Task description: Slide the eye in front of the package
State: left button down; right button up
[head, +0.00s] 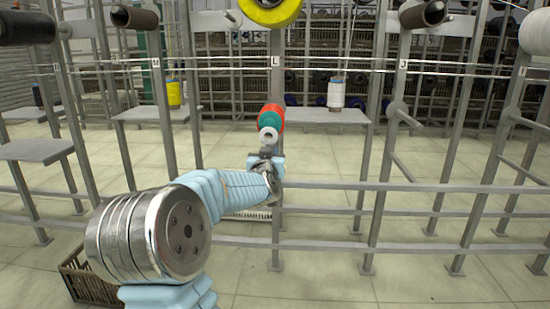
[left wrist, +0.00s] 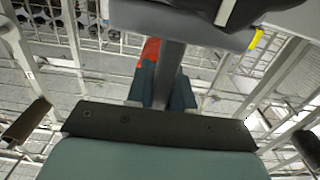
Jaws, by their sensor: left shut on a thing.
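My left gripper (head: 265,163) is at the post marked L, just below a roll with red, green and white parts (head: 270,120) that sticks out from that post. In the left wrist view, its two dark teal fingers (left wrist: 164,88) are closed on a narrow grey bar (left wrist: 170,70). The bar runs up to a wider grey crosspiece. An orange-red patch (left wrist: 151,50) shows behind the fingers. A yellow package (head: 270,10) sits at the top of the L post. I cannot make out the eye itself. My right gripper is not in view.
Posts and horizontal rails (head: 400,187) cross in front of me. Shelves hold a white spool (head: 336,93) and a yellow spool (head: 174,93). Dark rollers (head: 422,14) sit on neighbouring posts. A brown crate (head: 85,280) stands on the floor at lower left, and open floor lies at lower right.

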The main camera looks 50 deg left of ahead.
pick_arm(q)
jog(key=shift+s+a, duration=0.2)
jog(key=c, duration=1.1)
grip_release()
jog(key=p+v, duration=0.2)
jog(key=v, duration=1.1)
jog(key=shift+s+d, duration=0.25)
jog(key=shift+d, duration=0.05)
